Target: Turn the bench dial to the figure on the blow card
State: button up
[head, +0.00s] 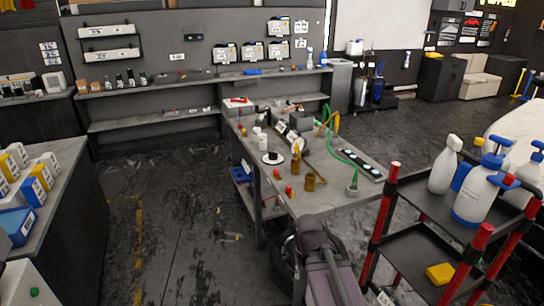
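A grey workbench (335,196) stands in the middle of the head view. A white round disc with a dark centre (272,158) lies near its left edge; it may be the dial, but no figures on it can be read. A small white card (280,127) stands among dark items further back on the bench; I cannot tell whether it is the blow card, and its print is unreadable. My grey arm links show at the bottom centre, in front of the bench's near end. No gripper fingers can be made out.
A cart with red posts (381,215) holding spray bottles stands close at right. A counter with boxes is at left.

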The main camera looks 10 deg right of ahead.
aim_at(273, 155)
jog(key=z, duration=0.15)
jog(key=k, duration=0.65)
jog(key=u, duration=0.3)
jog(key=i, duration=1.7)
jog(key=z, duration=0.25)
